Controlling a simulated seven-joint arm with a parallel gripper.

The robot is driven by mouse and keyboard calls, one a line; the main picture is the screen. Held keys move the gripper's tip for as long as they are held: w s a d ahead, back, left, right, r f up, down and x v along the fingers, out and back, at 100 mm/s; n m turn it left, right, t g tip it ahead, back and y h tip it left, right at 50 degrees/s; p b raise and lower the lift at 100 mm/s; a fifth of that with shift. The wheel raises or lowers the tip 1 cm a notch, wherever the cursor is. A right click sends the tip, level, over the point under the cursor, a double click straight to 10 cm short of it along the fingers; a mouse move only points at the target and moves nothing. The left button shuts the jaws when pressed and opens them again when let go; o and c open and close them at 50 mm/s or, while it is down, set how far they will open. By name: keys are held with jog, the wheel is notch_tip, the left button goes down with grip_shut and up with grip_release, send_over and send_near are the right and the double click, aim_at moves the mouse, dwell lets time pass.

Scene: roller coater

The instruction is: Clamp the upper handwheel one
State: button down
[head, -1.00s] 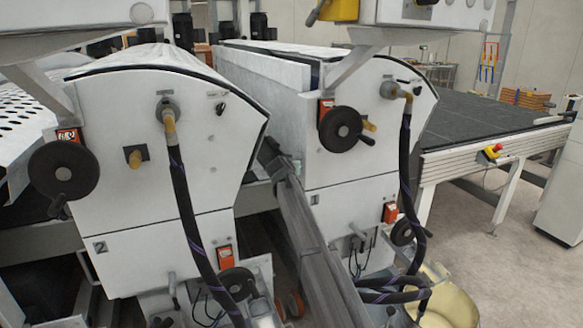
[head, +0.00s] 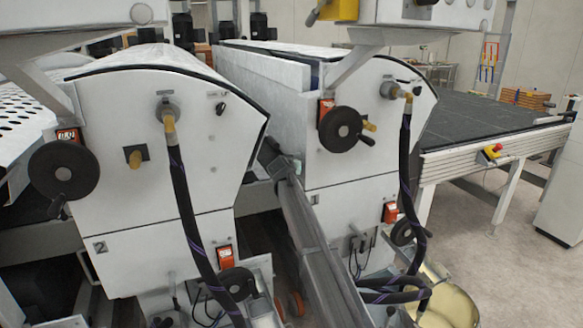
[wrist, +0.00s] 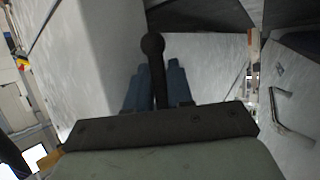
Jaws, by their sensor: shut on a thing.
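The upper handwheel of unit 1 (head: 341,128) is a black disc with a crank handle on the right machine's end face. The upper handwheel of unit 2 (head: 63,170) is a similar black wheel on the left machine. My gripper (head: 267,152) is in the gap between the two machines, left of unit 1's handwheel and apart from it. In the wrist view its blue fingers (wrist: 158,85) are shut on a dark lever (wrist: 153,47) with a round knob, which sticks out beyond the fingertips. The lever cannot be made out in the head view.
Black hoses (head: 185,205) hang in front of both machines. Lower handwheels (head: 238,283) sit near the machine feet. Pale machine walls stand close around my gripper in the wrist view. A dark conveyor table (head: 500,122) is at the right, with open floor (head: 490,270) before it.

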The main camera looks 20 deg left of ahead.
dwell(0.3)
jog(key=shift+s+d+n+g+h, duration=0.2)
jog(key=shift+n+g+h, duration=0.1)
jog(key=shift+g, duration=0.4)
jog(key=c, duration=1.4)
grip_release()
jog(key=shift+v, duration=3.75)
